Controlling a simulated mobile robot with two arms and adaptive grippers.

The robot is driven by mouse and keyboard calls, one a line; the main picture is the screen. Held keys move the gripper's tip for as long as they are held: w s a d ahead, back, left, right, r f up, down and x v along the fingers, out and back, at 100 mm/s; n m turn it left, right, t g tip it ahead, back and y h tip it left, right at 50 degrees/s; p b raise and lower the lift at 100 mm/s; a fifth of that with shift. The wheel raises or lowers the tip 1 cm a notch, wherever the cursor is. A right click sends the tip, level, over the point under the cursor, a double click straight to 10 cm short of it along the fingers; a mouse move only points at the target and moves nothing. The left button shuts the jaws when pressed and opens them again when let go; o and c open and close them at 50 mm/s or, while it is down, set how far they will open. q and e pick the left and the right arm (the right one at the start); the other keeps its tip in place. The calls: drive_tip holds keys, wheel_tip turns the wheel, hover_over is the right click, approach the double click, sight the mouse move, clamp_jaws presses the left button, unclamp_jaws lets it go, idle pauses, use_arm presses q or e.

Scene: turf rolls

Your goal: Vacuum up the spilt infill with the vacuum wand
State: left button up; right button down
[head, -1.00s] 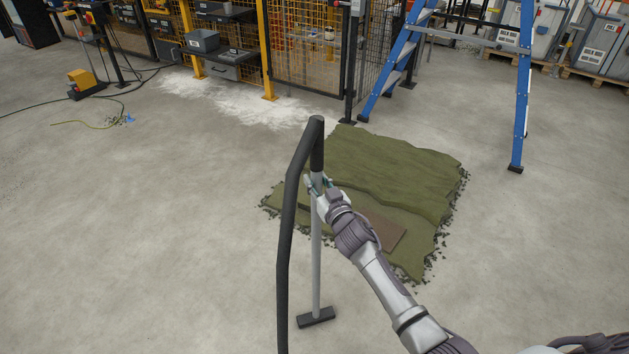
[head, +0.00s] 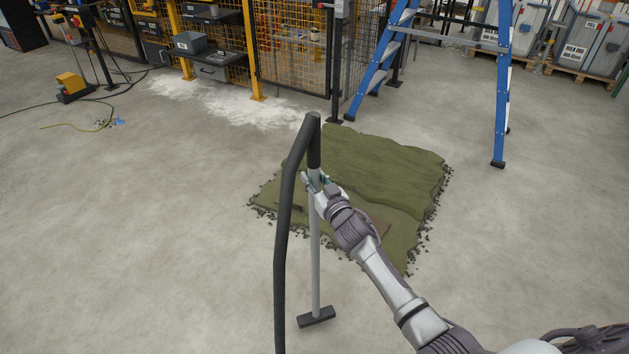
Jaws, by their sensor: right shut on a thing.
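My right gripper (head: 315,184) is shut on the vacuum wand (head: 315,250), on its grey tube just below the black upper part. The wand stands nearly upright, and a black hose (head: 283,230) bends over from its top and runs down out of the picture. Its flat dark nozzle (head: 317,317) is at or just above bare floor, in front of the turf. Dark crumbs, which look like the infill (head: 424,236), lie scattered along the edges of the green turf (head: 375,165). My arm hides part of the turf and crumbs. My left gripper is not in view.
A blue stepladder (head: 500,110) stands right of the turf. A pale powdery patch (head: 230,103) lies by the yellow fence post (head: 257,75). A cable and small blue bits (head: 118,121) lie at far left.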

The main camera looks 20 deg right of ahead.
sight(316, 167)
wheel_tip(316, 167, up, 2)
drive_tip(key=shift+r+p, duration=0.25)
drive_tip(key=shift+p, duration=0.4)
drive_tip(key=shift+r+p, duration=1.05)
drive_tip(key=shift+r, duration=0.2)
